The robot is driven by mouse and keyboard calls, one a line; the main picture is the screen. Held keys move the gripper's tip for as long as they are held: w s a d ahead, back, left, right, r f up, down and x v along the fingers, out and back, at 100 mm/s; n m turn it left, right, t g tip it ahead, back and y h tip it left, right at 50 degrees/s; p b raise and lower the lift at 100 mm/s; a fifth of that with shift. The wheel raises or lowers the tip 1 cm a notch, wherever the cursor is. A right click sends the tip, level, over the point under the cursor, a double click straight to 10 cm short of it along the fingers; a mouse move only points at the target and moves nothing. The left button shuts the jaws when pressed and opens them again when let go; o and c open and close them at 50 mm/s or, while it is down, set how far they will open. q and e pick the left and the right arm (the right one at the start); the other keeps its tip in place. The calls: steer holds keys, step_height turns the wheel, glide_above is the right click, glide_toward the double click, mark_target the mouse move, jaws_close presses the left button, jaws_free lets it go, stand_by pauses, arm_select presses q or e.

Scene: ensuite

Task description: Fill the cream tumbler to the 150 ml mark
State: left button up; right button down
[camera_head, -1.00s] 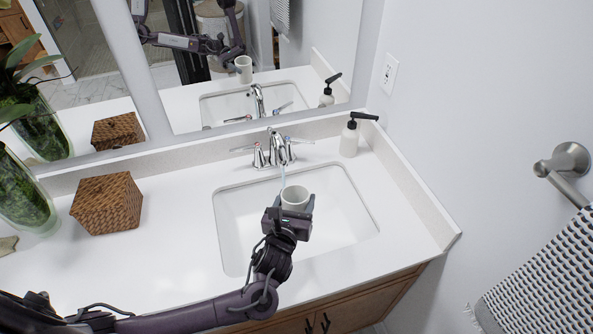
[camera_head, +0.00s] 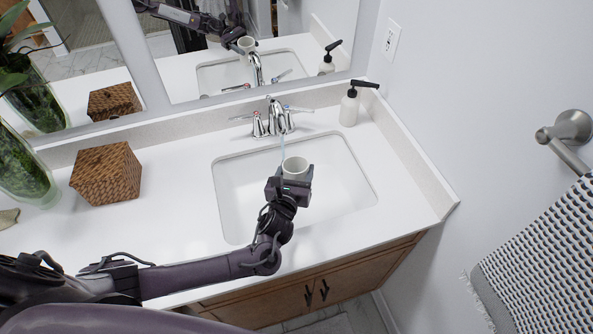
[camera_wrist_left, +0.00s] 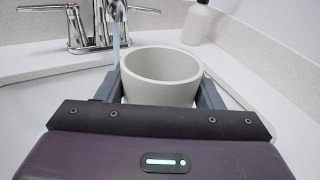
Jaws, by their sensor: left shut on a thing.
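The cream tumbler (camera_head: 295,167) is upright over the sink (camera_head: 345,195), below and in front of the faucet (camera_head: 274,119). My left gripper (camera_head: 292,176) is shut on it, with one finger on each side of the cup in the left wrist view (camera_wrist_left: 162,88). The faucet is running. Its thin water stream (camera_wrist_left: 116,42) drops at the tumbler's left edge, beside the left finger. I cannot tell whether any water enters the cup. The tumbler's inside bottom, water level and any mark are hidden. My right gripper does not show directly.
A soap dispenser (camera_head: 349,108) stands right of the faucet. A woven box (camera_head: 107,174) and a plant in a glass vase (camera_head: 25,172) stand on the left of the counter. A mirror backs the counter. A towel (camera_head: 545,265) hangs at right. The counter between box and sink is clear.

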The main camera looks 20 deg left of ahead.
mark_target(292, 171)
arm_select(q)
steer(key=f+b, duration=0.5)
steer(key=shift+w+a+f+b, duration=0.25)
steer(key=shift+w+f+b, duration=0.05)
steer(key=shift+w+f, duration=0.1)
steer(key=shift+w+a+r, duration=0.2)
steer(key=shift+w+r, duration=0.05)
steer(key=shift+w+a, duration=0.65)
steer(key=shift+w, duration=0.35)
steer(key=w+a+b, duration=0.3)
steer(key=w+a, duration=0.2)
steer(key=w, duration=0.2)
steer(key=shift+w, duration=0.35)
